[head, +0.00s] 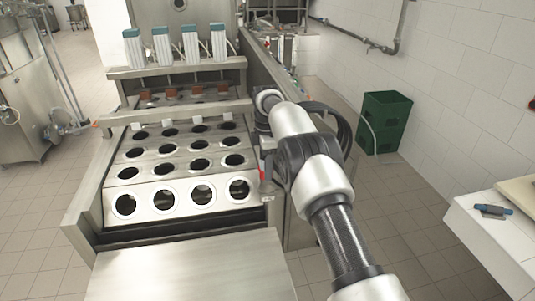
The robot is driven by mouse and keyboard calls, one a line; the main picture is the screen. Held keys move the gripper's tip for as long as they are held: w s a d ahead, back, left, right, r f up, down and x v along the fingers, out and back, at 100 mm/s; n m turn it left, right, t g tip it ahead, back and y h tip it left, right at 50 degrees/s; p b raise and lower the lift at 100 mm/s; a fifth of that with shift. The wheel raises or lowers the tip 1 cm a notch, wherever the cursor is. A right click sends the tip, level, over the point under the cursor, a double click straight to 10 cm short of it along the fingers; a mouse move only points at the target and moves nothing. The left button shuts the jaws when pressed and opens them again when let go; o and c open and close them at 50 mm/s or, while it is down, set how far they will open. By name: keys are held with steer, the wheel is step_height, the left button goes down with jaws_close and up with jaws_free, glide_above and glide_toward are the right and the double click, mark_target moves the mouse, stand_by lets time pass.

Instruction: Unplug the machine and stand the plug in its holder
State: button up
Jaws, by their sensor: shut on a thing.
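The machine (125,185) is a steel cup filler with rows of round holes, at the left and middle of the head view. My arm reaches forward along its right side and bends down at the wrist. My gripper (265,157) is small and partly hidden there, at the machine's right edge. It is shut on what looks like the plug, a small red piece (262,169) below the wrist; its outline is unclear. A small grey fitting (267,193) sits just below, on the machine's right edge; I cannot tell whether it is the socket or the holder.
A green box (387,122) with a pale cable stands by the tiled wall at right. A white tiled counter (480,235) with a blue-handled tool (493,210) is at lower right. Tiled floor (400,200) lies clear between machine and counter.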

steer(key=shift+w+r, duration=0.25)
steer(key=shift+r, duration=0.2)
steer(key=shift+s+f, duration=0.15)
steer(key=shift+f, duration=0.95)
steer(key=shift+f+b, duration=1.7)
steer(key=shift+f, duration=0.55)
steer(key=shift+f, duration=0.2)
